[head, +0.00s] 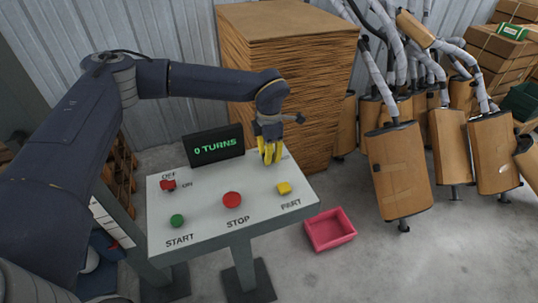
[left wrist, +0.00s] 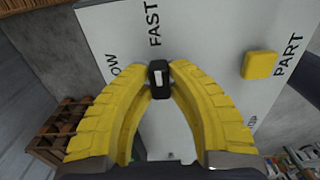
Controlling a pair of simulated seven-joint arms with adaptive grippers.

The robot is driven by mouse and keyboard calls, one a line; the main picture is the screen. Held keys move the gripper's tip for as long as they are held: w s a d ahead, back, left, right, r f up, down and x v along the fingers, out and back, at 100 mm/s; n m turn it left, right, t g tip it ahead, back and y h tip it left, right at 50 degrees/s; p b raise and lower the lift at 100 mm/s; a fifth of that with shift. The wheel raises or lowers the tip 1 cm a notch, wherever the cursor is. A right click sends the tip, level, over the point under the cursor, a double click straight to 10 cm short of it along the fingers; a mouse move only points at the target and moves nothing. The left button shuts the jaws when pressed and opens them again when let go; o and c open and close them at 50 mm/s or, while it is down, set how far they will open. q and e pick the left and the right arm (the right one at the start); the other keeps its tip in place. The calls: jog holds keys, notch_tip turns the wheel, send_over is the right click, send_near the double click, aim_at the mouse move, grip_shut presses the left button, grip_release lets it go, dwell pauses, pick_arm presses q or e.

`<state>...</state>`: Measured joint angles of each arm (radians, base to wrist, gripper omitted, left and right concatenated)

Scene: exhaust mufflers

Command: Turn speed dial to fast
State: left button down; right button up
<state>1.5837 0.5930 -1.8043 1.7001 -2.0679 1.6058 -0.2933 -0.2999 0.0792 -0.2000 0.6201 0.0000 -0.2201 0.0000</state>
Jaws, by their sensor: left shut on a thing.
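The speed dial (left wrist: 159,80) is a small black knob with a light mark on its top. In the left wrist view it sits between the fingertips of my left gripper (left wrist: 160,72), whose yellow fingers are shut on it. The word FAST (left wrist: 153,24) is printed just beyond the dial, and a partly hidden word ending in OW (left wrist: 112,66) is to its left. In the head view my left gripper (head: 271,153) is at the back right of the control panel (head: 205,232) and hides the dial. My right gripper is not in view.
The panel carries a red switch (head: 168,185), a green START button (head: 177,221), a red STOP button (head: 232,200) and a yellow PART button (head: 284,188). A display (head: 214,146) reads 0 TURNS. A pink bin (head: 330,229) is on the floor. Stacked cardboard (head: 285,80) stands close behind.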

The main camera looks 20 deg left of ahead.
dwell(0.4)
pick_arm(q)
jog(key=c, duration=1.3)
grip_release()
notch_tip(320, 180, up, 12)
